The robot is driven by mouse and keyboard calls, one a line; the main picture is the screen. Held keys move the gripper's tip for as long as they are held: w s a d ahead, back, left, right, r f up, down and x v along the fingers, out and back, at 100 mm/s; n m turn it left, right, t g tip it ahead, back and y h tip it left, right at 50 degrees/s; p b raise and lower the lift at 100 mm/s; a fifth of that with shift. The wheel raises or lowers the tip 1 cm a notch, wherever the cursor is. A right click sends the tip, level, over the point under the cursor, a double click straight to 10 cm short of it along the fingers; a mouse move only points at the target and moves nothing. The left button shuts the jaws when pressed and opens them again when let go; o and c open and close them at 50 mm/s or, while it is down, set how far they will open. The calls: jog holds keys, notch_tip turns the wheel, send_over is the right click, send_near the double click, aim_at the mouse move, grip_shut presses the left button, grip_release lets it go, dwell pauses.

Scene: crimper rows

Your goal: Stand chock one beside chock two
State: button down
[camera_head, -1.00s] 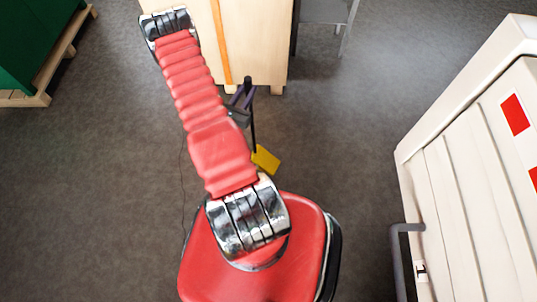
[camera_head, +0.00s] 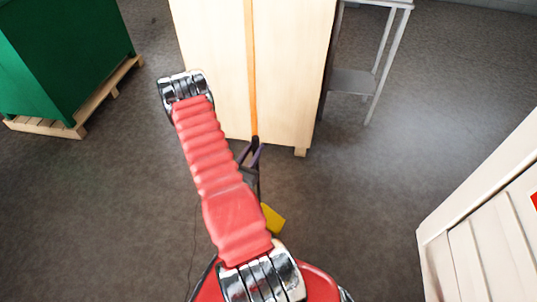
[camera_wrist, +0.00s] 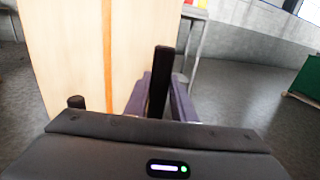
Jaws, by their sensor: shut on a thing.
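My gripper (camera_head: 254,148) is in front of the wooden cabinet in the head view, its purple fingers pointing away from me. In the wrist view the fingers (camera_wrist: 158,92) are shut on a dark upright bar (camera_wrist: 160,70). In the head view a thin dark bar runs down from the gripper to a yellow block (camera_head: 272,218), which looks like a chock on its lower end, held above or near the floor. No marking shows which chock it is. A second chock is not visible in either view.
A pale wooden cabinet (camera_head: 290,70) with an orange stripe stands ahead. A grey metal stand (camera_head: 352,82) is to its right. A green box (camera_head: 65,50) on a pallet (camera_head: 120,80) is at left. A cream panelled unit (camera_head: 470,250) is at right. Grey floor between is clear.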

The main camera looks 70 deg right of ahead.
jog(key=w+a+r+n+t+y, duration=0.1)
jog(key=w+a+r+n+t, duration=0.3)
jog(key=w+a, duration=0.65)
jog(key=w+a+r+n+t+y, duration=0.1)
jog(key=w+a+r+n+t, duration=0.1)
jog(key=w+a+t, duration=0.6)
jog(key=w+a+r+n+t+y, duration=0.1)
jog(key=w+a+n+y, duration=0.1)
jog(key=a, duration=0.7)
jog(key=w+a+r+n+t+y, duration=0.2)
jog(key=w+a, duration=0.3)
jog(key=a, duration=0.5)
jog(key=w+a+r+n+t+y, duration=0.1)
jog(key=w+a+r+n+y, duration=0.1)
jog(key=a, duration=0.8)
jog(key=shift+w+n+y, duration=0.3)
jog(key=shift+w+y, duration=0.3)
jog(key=shift+w, duration=0.05)
jog(key=shift+d, duration=0.1)
